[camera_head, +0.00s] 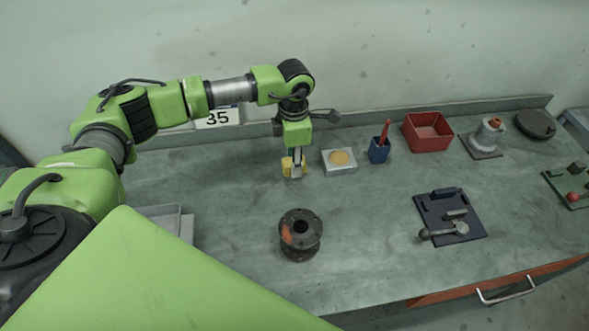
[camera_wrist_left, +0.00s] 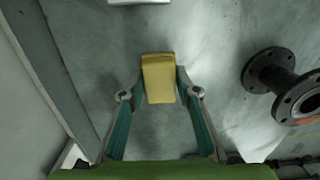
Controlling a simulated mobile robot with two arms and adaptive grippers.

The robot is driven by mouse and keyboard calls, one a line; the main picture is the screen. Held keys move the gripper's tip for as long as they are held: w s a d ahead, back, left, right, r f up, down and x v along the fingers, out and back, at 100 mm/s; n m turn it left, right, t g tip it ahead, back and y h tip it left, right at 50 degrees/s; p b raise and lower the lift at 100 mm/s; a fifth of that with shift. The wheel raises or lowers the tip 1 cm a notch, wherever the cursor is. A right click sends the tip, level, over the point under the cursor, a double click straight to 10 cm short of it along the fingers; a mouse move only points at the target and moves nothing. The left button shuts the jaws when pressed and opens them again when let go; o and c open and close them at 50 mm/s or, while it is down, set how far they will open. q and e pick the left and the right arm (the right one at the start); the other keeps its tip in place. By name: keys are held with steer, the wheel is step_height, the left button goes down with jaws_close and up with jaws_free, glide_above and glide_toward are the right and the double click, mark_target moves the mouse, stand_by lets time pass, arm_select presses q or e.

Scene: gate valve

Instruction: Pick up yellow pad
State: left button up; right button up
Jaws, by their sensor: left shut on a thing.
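The yellow pad (camera_wrist_left: 158,79) is a small yellow block between the two fingers of my left gripper (camera_wrist_left: 159,90). The fingers press on its left and right sides in the left wrist view. In the head view my left gripper (camera_head: 294,168) points down at the back of the bench, and part of the yellow pad (camera_head: 287,165) shows between its fingers. I cannot tell whether the pad is clear of the bench top. My right gripper is not in view.
A dark flanged spool (camera_head: 301,234) stands in front of my left gripper on the bench (camera_head: 370,255). A light box with a round yellowish top (camera_head: 339,161) is just to the right. Beyond it are a blue cup (camera_head: 379,151), a red bin (camera_head: 428,131) and a dark fixture plate (camera_head: 449,218).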

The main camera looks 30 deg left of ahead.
arm_select(q)
steer(key=s+d+r+b, duration=0.4)
steer(key=s+r, duration=0.5)
steer(key=s, duration=0.3)
steer(key=shift+s+d+b, duration=0.2)
steer(key=shift+d+b, duration=0.1)
steer(key=shift+b, duration=0.25)
steer(key=shift+o, duration=0.2)
steer(key=shift+w, duration=0.1)
